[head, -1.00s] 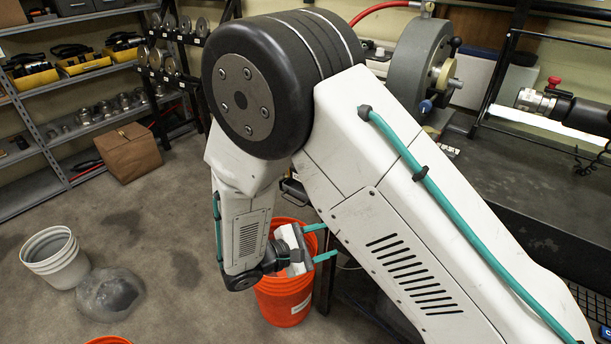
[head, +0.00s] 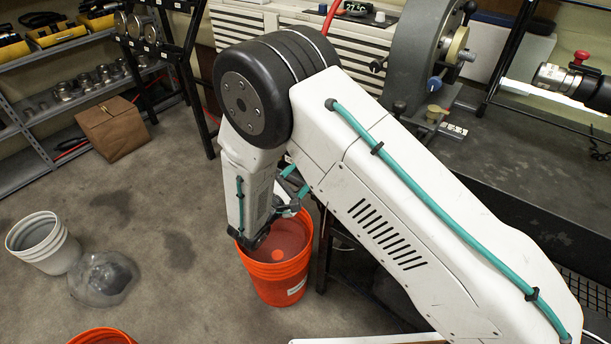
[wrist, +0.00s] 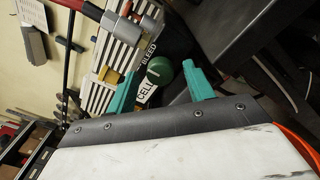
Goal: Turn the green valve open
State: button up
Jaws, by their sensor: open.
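The green valve (wrist: 160,71) shows in the wrist view as a dark green round knob, with a white "CELL" label just below it and a "BLEED" label above. In the head view I cannot make it out. My gripper (wrist: 162,74) is open, its two teal fingers apart on the left and right of the knob in the picture. I cannot tell how far beyond the fingertips the knob is, and I see no contact. In the head view my gripper (head: 296,183) is partly hidden by my arm, above the orange bucket beside the bench.
The orange bucket (head: 275,277) stands below my wrist. A white drawer cabinet (head: 352,48) is behind the bench (head: 530,160). A red-ended fitting (wrist: 117,22) and a yellow part (wrist: 108,75) lie left of the knob. The floor at left has a white bucket (head: 42,240).

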jog(key=shift+w+d, duration=0.25)
jog(key=shift+w, duration=0.1)
